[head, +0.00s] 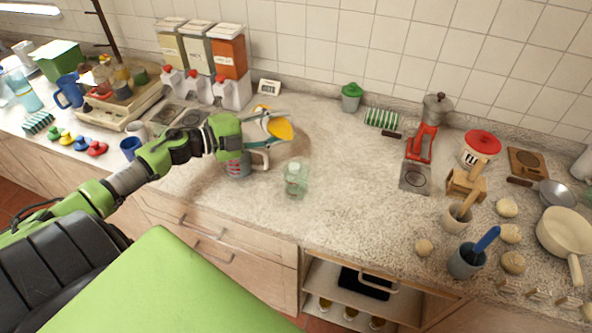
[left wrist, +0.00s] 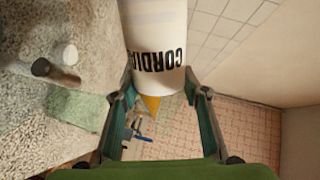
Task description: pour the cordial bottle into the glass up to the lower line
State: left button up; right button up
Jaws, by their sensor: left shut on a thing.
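My left gripper (head: 264,128) is shut on the cordial bottle, above the counter. In the head view the bottle shows as a white and orange shape (head: 281,130) at the fingers, looking tilted. In the left wrist view the white bottle (left wrist: 155,35) with black CORDIAL lettering lies between the two fingers (left wrist: 158,118). The clear, greenish glass (head: 296,180) stands upright on the counter, below and right of the gripper. Its lines and any liquid in it are too small to tell. My right gripper is not in view.
A clear jug with red marks (head: 237,167) stands just left of the glass, partly behind my arm. The counter (head: 345,180) right of the glass is clear, up to a red grinder (head: 421,143).

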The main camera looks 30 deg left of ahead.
pick_arm(q)
jog(key=shift+a+m, duration=0.15)
jog(key=shift+m, duration=0.55)
dwell(2.9)
